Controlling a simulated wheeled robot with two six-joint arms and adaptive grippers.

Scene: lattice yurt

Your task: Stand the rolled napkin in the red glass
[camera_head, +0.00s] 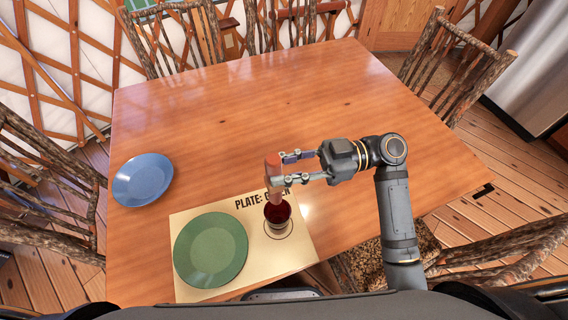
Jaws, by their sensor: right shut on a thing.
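The rolled napkin (272,164) is a pinkish-red roll held roughly upright. My right gripper (278,170) reaches in from the right and is shut on it. The red glass (278,218) stands on the placemat, right of the green plate, directly below the napkin in the picture. The napkin's lower end overlaps the far rim of the glass. I cannot tell whether it is inside the mouth or above it. My left gripper is not in view.
A tan placemat (300,252) with partly covered lettering holds the green plate (211,249). A blue plate (142,180) lies at the table's left. The far half of the wooden table (230,100) is clear. Branch-wood chairs (455,70) surround the table.

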